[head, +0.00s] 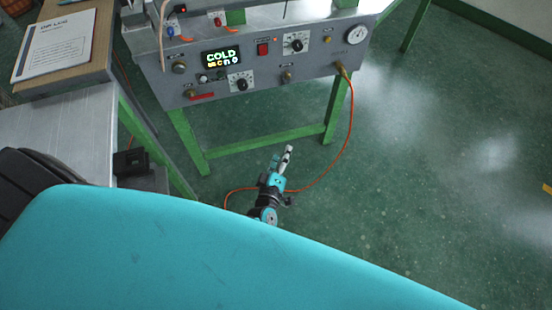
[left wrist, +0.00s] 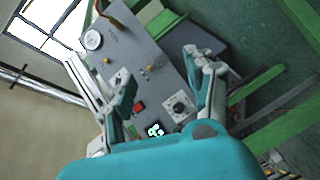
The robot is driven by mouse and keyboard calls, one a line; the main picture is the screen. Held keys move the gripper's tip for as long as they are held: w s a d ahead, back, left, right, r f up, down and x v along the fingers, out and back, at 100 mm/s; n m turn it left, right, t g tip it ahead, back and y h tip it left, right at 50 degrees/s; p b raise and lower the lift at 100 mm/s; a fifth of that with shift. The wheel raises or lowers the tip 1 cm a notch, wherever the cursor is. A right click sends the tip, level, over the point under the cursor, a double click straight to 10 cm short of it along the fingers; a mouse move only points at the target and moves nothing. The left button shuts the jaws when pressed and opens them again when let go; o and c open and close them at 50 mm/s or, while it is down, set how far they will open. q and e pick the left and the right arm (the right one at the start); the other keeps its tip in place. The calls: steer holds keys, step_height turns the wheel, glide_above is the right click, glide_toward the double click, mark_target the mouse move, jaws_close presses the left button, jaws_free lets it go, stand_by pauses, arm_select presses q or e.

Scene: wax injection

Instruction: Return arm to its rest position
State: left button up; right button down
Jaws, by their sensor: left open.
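My left gripper (head: 283,157) shows small in the head view, in front of the grey control panel (head: 260,68) and below it in the picture, over the green floor. Its fingers are apart, with nothing between them. In the left wrist view the same gripper (left wrist: 145,75) has its two fingers spread wide, with the panel (left wrist: 152,48) seen beyond the gap. I see no contact with the panel. My right gripper is in neither view.
The panel has knobs, a gauge (head: 357,34) and a lit "COLD" display (head: 221,57), on green legs (head: 265,145). An orange cable (head: 345,135) hangs from it near my gripper. A metal table (head: 60,140) stands left.

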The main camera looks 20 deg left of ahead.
arm_select(q)
steer(key=shift+s+f, duration=0.2)
steer(key=shift+f, duration=0.05)
stand_by(0.4)
steer(key=s+f+m+g+h+p, duration=0.1)
steer(key=s+f+m+g+h, duration=0.3)
steer(key=s+f+m+g, duration=1)
steer(key=s+a+f+m+y, duration=0.1)
steer(key=s+a+f, duration=0.2)
steer(key=s, duration=0.9)
steer(key=s+a+f+m+g+y, duration=0.1)
steer(key=s+a+f, duration=0.3)
steer(key=s+f, duration=0.5)
steer(key=s+m+p, duration=0.1)
steer(key=s, duration=0.3)
steer(key=shift+s+m, duration=0.3)
